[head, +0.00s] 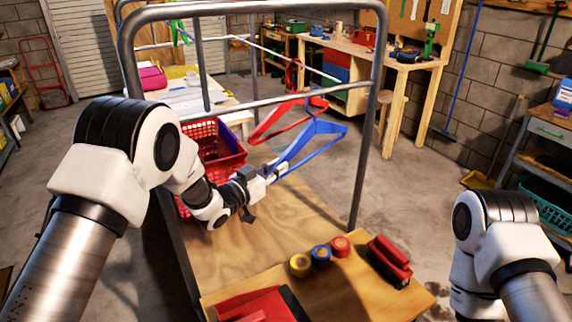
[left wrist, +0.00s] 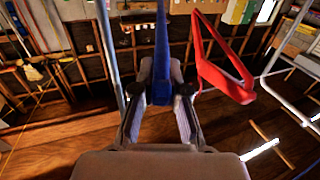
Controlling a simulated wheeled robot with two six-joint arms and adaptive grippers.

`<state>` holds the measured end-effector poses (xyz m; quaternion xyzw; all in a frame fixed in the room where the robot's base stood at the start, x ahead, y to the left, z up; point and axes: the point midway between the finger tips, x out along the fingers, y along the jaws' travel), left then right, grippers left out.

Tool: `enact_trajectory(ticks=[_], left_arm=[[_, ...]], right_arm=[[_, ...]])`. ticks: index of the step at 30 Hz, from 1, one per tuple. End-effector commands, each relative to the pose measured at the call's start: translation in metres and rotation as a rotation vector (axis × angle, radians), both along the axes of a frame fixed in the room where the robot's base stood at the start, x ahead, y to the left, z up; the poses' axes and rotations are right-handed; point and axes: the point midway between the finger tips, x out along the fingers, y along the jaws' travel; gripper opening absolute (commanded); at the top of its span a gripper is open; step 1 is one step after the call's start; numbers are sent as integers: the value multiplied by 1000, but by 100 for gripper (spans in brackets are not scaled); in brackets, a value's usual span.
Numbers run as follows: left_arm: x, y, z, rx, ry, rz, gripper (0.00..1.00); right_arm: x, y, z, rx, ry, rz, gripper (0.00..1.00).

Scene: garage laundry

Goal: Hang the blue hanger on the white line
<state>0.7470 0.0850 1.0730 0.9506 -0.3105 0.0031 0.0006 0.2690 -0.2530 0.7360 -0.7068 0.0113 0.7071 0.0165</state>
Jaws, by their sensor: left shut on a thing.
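The blue hanger (head: 297,143) is in my left gripper (head: 268,173), held by one lower corner, tilted, its hook end up and away from me. In the left wrist view the blue hanger (left wrist: 161,45) stands between the two fingers of the left gripper (left wrist: 161,92). Its hook (head: 318,102) shows near the rack's lower front bar; I cannot tell whether it touches anything. The white line (head: 310,67) runs across the metal rack, behind that bar. A red hanger (head: 262,128) hangs just left of the blue one. My right arm shows at lower right; its gripper is out of view.
The metal rack frame (head: 367,140) surrounds the hangers. A red basket (head: 222,172) stands left of my left gripper. Colored rolls (head: 321,256) and a red-and-black case (head: 389,262) lie on the wooden board (head: 290,230). A workbench (head: 360,50) stands behind.

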Motion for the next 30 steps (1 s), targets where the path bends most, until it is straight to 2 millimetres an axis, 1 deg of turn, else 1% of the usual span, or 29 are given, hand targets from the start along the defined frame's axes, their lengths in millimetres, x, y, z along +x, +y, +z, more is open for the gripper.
enact_trajectory(ticks=[3, 8, 9, 12, 30], left_arm=[[-6, 11, 0, -2, 1, 2, 0], [-15, 23, 0, -2, 1, 1, 0], [-15, 22, 8, -1, -1, 0, 0], [-15, 22, 18, -1, -1, 0, 0], [-14, 22, 75, 0, 0, 0, 0]], right_arm=[[0, 0, 1, 0, 0, 0, 40], [0, 0, 2, 0, 0, 0, 40], [0, 0, 7, 0, 0, 0, 40], [0, 0, 14, 0, 0, 0, 40], [0, 0, 48, 0, 0, 0, 40]])
